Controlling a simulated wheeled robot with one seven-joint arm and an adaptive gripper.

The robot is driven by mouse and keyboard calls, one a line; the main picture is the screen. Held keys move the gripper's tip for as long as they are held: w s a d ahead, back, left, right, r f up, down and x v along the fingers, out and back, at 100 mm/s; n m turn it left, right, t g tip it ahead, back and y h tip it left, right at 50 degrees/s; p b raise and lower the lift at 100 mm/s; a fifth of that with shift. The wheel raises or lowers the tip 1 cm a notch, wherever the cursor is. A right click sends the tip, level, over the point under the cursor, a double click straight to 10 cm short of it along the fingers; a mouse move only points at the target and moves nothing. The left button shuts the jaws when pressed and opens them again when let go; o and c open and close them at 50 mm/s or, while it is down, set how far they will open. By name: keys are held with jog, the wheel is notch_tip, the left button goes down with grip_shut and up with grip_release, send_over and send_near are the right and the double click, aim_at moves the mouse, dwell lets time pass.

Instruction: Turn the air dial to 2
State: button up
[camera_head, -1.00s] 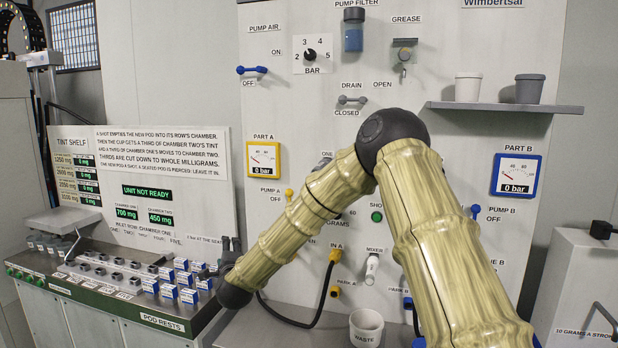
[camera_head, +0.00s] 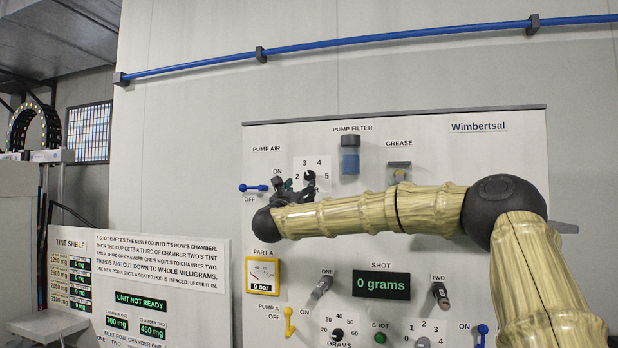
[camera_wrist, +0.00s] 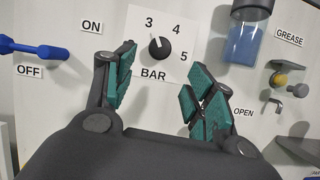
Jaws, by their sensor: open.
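The air dial is a black round knob (camera_wrist: 160,48) on a white plate marked 3, 4, 5 and BAR in the wrist view. Its white mark points up and slightly left, close to the 3.
A blue pump air lever (camera_wrist: 35,48) is left of the dial. The pump filter (camera_wrist: 246,35) with its blue bowl and the grease fitting (camera_wrist: 285,78) are to the right. The part A gauge (camera_head: 263,276) is below my gripper in the head view.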

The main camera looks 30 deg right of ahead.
aim_at(309, 178)
jog(key=p+x, duration=0.4)
jog(key=x, duration=0.4)
jog(key=shift+a+r+p, duration=0.1)
jog(key=shift+a+p, duration=0.05)
jog(key=shift+p, duration=0.25)
jog(key=shift+p+x, duration=0.4)
jog(key=shift+x, duration=0.5)
jog(key=c, duration=1)
